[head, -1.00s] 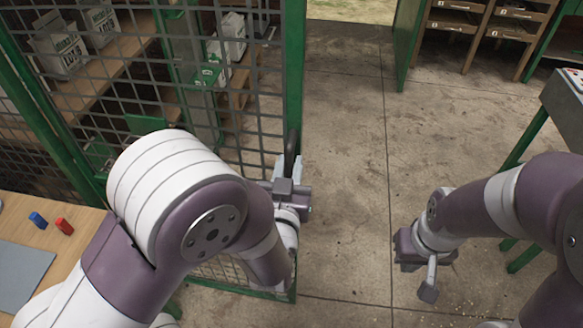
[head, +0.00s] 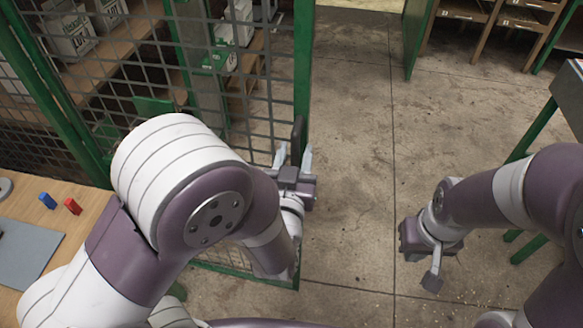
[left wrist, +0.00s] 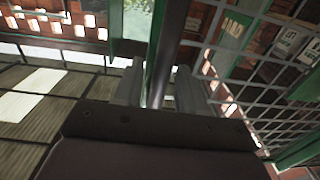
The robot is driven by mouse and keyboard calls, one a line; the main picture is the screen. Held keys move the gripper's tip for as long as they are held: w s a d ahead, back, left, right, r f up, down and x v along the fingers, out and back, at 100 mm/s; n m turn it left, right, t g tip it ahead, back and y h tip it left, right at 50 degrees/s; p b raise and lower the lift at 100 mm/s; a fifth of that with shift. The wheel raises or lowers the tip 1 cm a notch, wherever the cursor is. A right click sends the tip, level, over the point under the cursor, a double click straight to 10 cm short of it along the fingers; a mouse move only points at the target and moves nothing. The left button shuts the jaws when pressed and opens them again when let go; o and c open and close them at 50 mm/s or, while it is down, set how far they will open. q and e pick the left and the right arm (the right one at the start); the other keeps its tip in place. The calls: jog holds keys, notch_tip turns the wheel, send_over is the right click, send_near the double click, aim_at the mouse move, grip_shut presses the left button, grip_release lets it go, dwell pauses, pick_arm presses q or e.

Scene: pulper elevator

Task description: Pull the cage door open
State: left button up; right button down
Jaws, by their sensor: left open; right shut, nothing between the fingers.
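The cage door (head: 262,110) is a green frame with grey wire mesh at the left of the head view. Its green edge post runs down beside a dark upright handle (head: 297,137). My left gripper (head: 293,158) is open at this handle, with a finger on each side of it. In the left wrist view the dark handle bar (left wrist: 165,50) passes between the two open fingers (left wrist: 158,85); I cannot tell whether they touch it. My right gripper (head: 433,270) is shut and empty over the floor at the right, away from the door.
A wooden table (head: 75,232) with a blue block (head: 47,200) and a red block (head: 72,206) is at the left. Shelves with boxes stand behind the mesh. A green-legged table (head: 567,95) is at the right. The concrete floor (head: 352,120) between is clear.

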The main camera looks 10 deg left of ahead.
pick_arm(q)
jog(key=s, duration=1.2)
jog(key=shift+s+b, duration=0.15)
jog(key=shift+b, duration=0.2)
jog(key=shift+a, duration=0.1)
jog(key=w+f+g+h+p, duration=0.1)
jog(key=w+f+g+p, duration=0.35)
jog(key=g, duration=0.55)
jog(key=s+a+g, duration=0.2)
jog(key=a+g, duration=0.1)
jog(key=a, duration=0.3)
jog(key=s+a+g+y+p, duration=0.1)
jog(key=s+a+g, duration=0.1)
jog(key=a, duration=0.4)
jog(key=shift+s+r+g, duration=0.3)
jog(key=shift+g, duration=0.5)
